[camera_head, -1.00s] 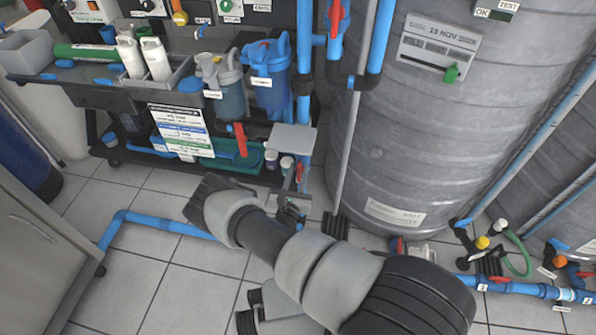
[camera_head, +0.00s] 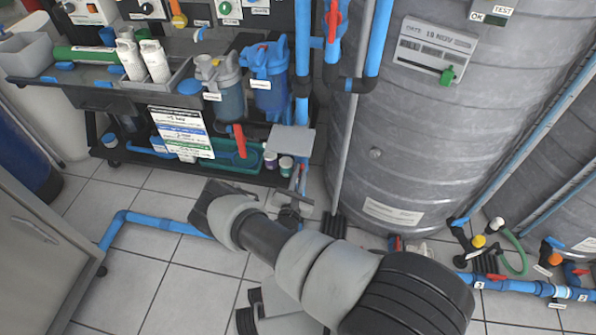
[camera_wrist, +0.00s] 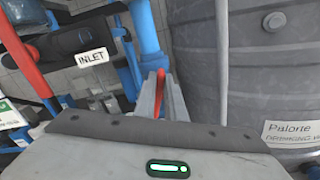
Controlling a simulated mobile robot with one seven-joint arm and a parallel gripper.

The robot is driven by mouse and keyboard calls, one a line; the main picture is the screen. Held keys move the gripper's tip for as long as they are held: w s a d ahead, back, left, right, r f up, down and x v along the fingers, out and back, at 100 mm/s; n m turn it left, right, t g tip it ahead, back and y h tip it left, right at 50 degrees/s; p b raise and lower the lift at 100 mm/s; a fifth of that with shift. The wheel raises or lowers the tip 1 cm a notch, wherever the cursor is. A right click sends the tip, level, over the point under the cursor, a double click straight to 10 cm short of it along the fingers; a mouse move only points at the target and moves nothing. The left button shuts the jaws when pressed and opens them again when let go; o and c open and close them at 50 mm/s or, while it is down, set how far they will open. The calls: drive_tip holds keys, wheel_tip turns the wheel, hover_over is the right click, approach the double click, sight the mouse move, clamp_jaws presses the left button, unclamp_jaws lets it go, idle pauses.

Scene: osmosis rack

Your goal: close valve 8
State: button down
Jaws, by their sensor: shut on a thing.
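My gripper (camera_wrist: 160,104) is shut on a red valve handle (camera_wrist: 160,84), which shows as a narrow strip between the two grey fingers in the wrist view. A blue pipe (camera_wrist: 146,36) rises just beyond the fingertips. In the head view my gripper (camera_head: 297,203) is low, beside the blue pipe (camera_head: 302,105) left of the big grey tank. The fingers hide most of the handle and the valve body. No number 8 is readable at this valve.
The grey tank (camera_head: 410,120) stands close on the right. An INLET label (camera_wrist: 91,57) and a red pipe (camera_wrist: 28,62) are at the left in the wrist view. A grey plate (camera_head: 291,139) sits above my gripper. The tiled floor (camera_head: 150,275) at the left is mostly clear.

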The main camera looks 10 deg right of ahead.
drive_tip(key=m, duration=0.1)
drive_tip(key=m+p, duration=0.1)
drive_tip(key=m, duration=0.1)
drive_tip(key=shift+s+d+f+m, duration=0.1)
drive_tip(key=shift+d+m, duration=0.2)
drive_tip(key=shift+d, duration=0.05)
drive_tip(key=shift+s+d+f+m+p, duration=0.15)
drive_tip(key=shift+f+m+p, duration=0.3)
drive_tip(key=shift+m, duration=1.2)
drive_tip(key=shift+w+d+f+m+p, duration=0.1)
drive_tip(key=shift+f+m+p, duration=0.3)
drive_tip(key=shift+m, duration=1.3)
drive_tip(key=shift+s+d+f+m+p, duration=0.15)
drive_tip(key=shift+m+p, duration=0.45)
drive_tip(key=shift+m, duration=1.05)
drive_tip(key=c, duration=1.8)
unclamp_jaws()
drive_tip(key=shift+f, duration=0.1)
